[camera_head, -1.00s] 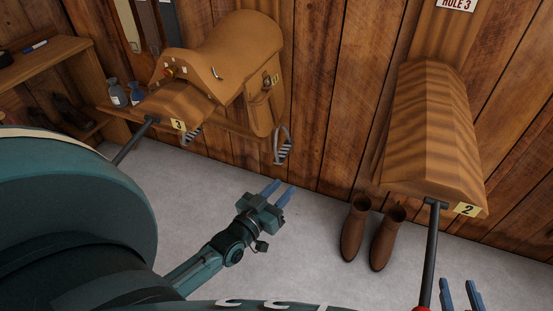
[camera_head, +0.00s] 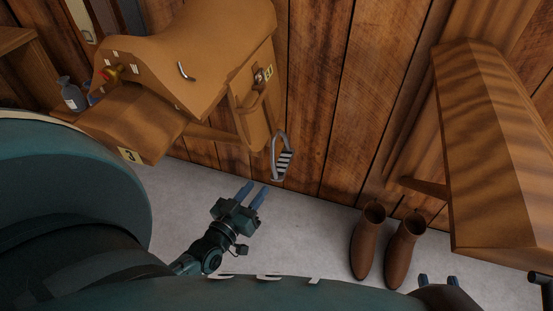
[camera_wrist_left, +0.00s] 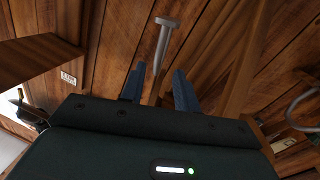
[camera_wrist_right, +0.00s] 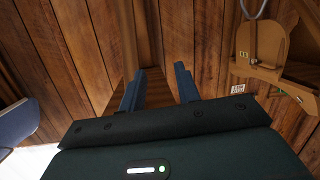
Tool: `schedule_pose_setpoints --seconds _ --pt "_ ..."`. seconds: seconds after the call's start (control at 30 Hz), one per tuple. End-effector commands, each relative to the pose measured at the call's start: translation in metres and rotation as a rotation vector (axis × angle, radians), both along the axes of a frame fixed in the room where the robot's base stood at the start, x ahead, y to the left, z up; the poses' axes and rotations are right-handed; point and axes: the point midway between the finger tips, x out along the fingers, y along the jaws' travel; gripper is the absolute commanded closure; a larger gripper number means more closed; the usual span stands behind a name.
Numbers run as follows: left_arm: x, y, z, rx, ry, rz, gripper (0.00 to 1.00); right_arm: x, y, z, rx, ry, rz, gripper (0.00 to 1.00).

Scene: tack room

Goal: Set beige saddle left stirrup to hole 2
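The beige saddle (camera_head: 205,50) sits on a wooden rack at the upper left in the head view. Its near-side strap carries a small buckle and a number tag (camera_head: 263,75). A grey metal stirrup (camera_head: 281,158) with a striped tread hangs below that side. The saddle also shows at the right edge of the right wrist view (camera_wrist_right: 264,45). My left gripper (camera_head: 253,190) is open and empty, just below and left of the stirrup in the picture, apart from it. My right gripper (camera_head: 438,279) is open and empty at the bottom, its lower part hidden.
The saddle's rack bears a tag 3 (camera_head: 130,155). An empty wooden rack (camera_head: 495,150) stands at the right. Brown boots (camera_head: 385,245) stand on the floor between them. A bottle (camera_head: 72,94) stands at the far left. Grey floor is free beneath the stirrup.

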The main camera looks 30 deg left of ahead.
Motion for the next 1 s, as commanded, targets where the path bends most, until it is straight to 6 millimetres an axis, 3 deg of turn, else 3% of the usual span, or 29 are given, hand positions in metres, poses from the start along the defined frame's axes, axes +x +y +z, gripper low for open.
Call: schedule_pose_setpoints --seconds 0.3,0.5,0.7,1.0 --pt "0.067 0.003 -0.001 0.000 -0.005 0.001 0.68 0.003 0.004 -0.003 0.007 -0.100 0.014 0.68" --pt "0.100 0.004 -0.001 0.000 -0.003 0.002 0.68 0.004 0.006 -0.001 0.010 -0.164 0.027 0.68" --pt "0.116 0.004 0.000 0.000 -0.001 0.001 0.68 0.004 0.008 0.001 0.012 -0.197 0.034 0.68" --pt "0.118 0.004 0.000 0.001 0.000 0.001 0.68 0.004 0.008 0.002 0.014 -0.204 0.036 0.68"
